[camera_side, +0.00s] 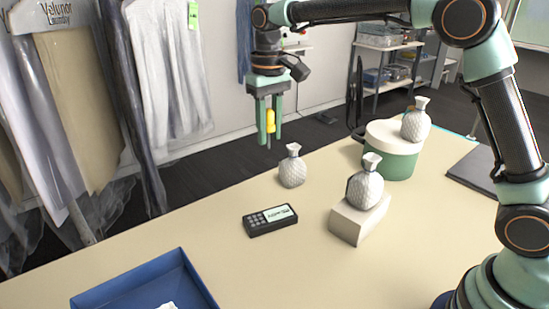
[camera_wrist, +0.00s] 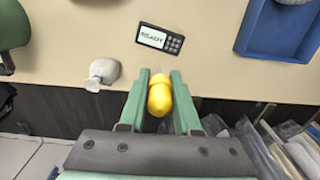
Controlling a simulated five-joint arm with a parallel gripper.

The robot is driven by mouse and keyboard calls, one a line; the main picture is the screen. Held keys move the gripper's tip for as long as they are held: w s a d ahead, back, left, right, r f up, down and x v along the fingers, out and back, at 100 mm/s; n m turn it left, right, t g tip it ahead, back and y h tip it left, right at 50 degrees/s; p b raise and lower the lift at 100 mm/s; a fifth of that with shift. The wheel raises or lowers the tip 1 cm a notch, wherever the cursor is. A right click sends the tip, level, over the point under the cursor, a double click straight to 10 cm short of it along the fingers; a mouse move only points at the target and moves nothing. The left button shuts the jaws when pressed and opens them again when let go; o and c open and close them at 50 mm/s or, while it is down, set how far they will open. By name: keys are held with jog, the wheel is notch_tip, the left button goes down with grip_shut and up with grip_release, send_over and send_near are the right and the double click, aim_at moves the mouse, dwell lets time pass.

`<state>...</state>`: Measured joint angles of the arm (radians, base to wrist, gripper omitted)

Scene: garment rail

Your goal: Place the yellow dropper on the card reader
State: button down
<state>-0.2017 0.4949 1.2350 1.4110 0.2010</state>
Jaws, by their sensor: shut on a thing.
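The yellow dropper (camera_side: 270,121) is held upright between the green fingers of my gripper (camera_side: 268,138), its thin tip pointing down. In the wrist view the yellow dropper (camera_wrist: 160,97) sits between the fingertips of my gripper (camera_wrist: 160,85). The gripper is shut on it, high above the table's far edge. The black card reader (camera_side: 270,219) lies flat on the table, nearer the side camera and below the gripper. The card reader (camera_wrist: 160,39) also shows in the wrist view, with a lit screen and a keypad, beyond the fingertips. The dropper and card reader are apart.
A blue tray (camera_side: 195,276) lies front left. Garments (camera_side: 85,110) hang at left.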

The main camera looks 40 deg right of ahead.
notch_tip(320, 180, down, 19)
jog(key=shift+f, duration=0.1)
dwell(0.4)
jog(key=shift+f, duration=0.1)
jog(key=c, duration=0.6)
grip_release()
notch_tip(320, 180, up, 12)
jog(key=s+d+r+t, duration=0.3)
jog(key=s+d+r, duration=0.3)
jog(key=s+r, duration=0.25)
jog(key=shift+s+d+f+t, duration=0.1)
jog(key=shift+s+d+t, duration=0.45)
jog(key=shift+s, duration=1.2)
jog(key=shift+s+d+t, duration=0.3)
jog(key=shift+s+d, duration=0.4)
jog(key=shift+s, duration=1.1)
jog(key=shift+s+d+f+t, duration=0.1)
jog(key=shift+s+d+t, duration=0.45)
jog(key=shift+s, duration=1.2)
